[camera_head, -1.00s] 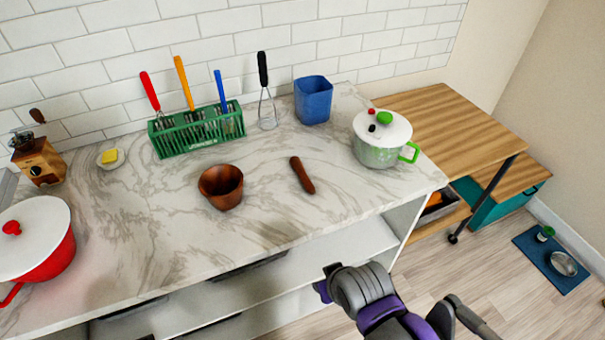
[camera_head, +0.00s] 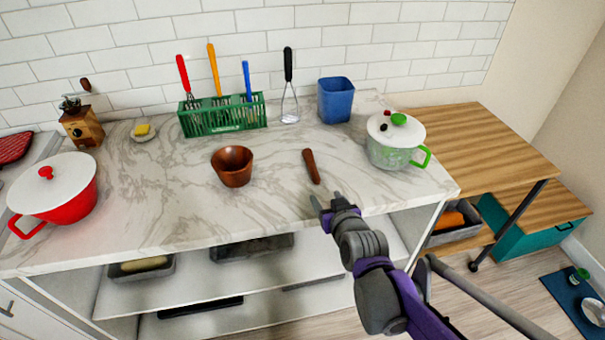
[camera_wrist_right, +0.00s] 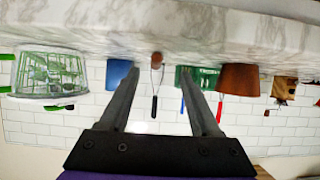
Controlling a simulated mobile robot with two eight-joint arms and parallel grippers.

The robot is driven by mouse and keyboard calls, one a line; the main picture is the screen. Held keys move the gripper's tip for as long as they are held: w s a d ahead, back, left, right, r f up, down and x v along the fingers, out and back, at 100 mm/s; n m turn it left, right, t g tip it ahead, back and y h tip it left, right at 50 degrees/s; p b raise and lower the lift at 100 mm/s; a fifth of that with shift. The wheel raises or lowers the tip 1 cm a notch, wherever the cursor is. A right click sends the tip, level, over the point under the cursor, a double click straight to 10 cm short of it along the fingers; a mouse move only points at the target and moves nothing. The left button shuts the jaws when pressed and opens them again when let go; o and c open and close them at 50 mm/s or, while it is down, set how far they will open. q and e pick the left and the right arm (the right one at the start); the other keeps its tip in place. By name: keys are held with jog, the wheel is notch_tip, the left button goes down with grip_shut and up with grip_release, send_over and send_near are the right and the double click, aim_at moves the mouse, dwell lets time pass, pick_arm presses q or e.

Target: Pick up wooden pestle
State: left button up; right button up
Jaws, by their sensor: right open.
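The wooden pestle (camera_head: 311,166) is a dark brown stick lying on the marble counter (camera_head: 290,205), to the right of a brown wooden mortar (camera_head: 232,166). My right gripper (camera_head: 327,203) is open and empty near the counter's front edge, a short way in front of the pestle and apart from it. In the right wrist view the picture is upside down. There the pestle (camera_wrist_right: 157,59) shows end-on, beyond and between the two open fingers (camera_wrist_right: 160,98). My left gripper is not in view.
A green rack (camera_head: 222,118) with utensils, a whisk (camera_head: 289,100) and a blue cup (camera_head: 335,100) stand at the back. A green pot (camera_head: 396,148) is right of the pestle and a red pot (camera_head: 60,195) is far left. The counter around the pestle is clear.

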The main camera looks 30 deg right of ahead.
aim_at(317, 177)
jog(key=shift+w+d+r, duration=0.15)
jog(key=shift+w+d, duration=0.05)
jog(key=shift+d, duration=0.15)
jog(key=shift+w+d, duration=0.1)
jog(key=shift+w, duration=0.15)
jog(key=b+x, duration=0.1)
jog(key=x, duration=0.4)
jog(key=shift+r, duration=0.1)
jog(key=shift+w+r+x, duration=0.1)
jog(key=shift+r+x, duration=0.05)
jog(key=shift+x, duration=0.8)
jog(key=shift+w+r+x, duration=0.1)
jog(key=shift+r+x, duration=0.05)
jog(key=shift+x, duration=0.75)
jog(key=shift+r+x, duration=0.15)
jog(key=shift+x, duration=0.8)
grip_shut()
